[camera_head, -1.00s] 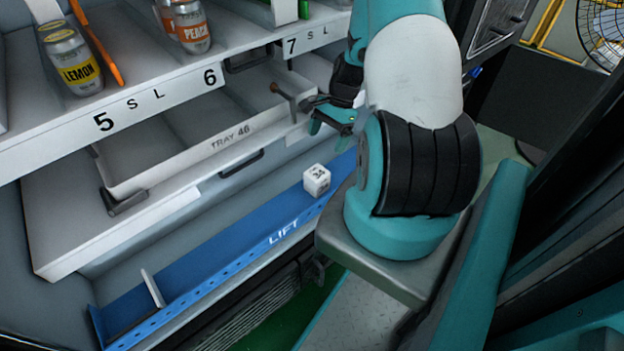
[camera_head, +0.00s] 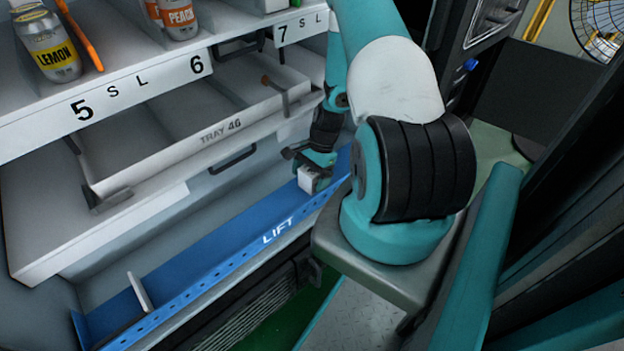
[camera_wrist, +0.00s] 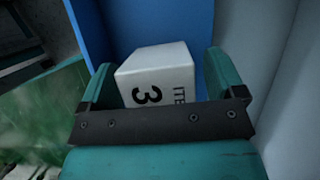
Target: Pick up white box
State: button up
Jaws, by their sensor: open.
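The white box (camera_head: 308,179) sits on the blue lift shelf (camera_head: 215,237), near its right end. The wrist view shows the box (camera_wrist: 160,72) close up, with dark print including a 3. My gripper (camera_head: 307,170) is down at the box. In the wrist view my gripper (camera_wrist: 160,85) is open, with one teal finger on each side of the box. I cannot tell whether either finger touches it. In the head view the gripper hides part of the box.
Tray 46 (camera_head: 222,133) juts out above the lift shelf, left of my arm. A small divider (camera_head: 140,292) stands on the shelf's left part. A lemon can (camera_head: 48,45) and a peach can (camera_head: 178,18) stand on the upper shelf.

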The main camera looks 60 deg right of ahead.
jog(key=c, duration=1)
jog(key=shift+r, duration=0.1)
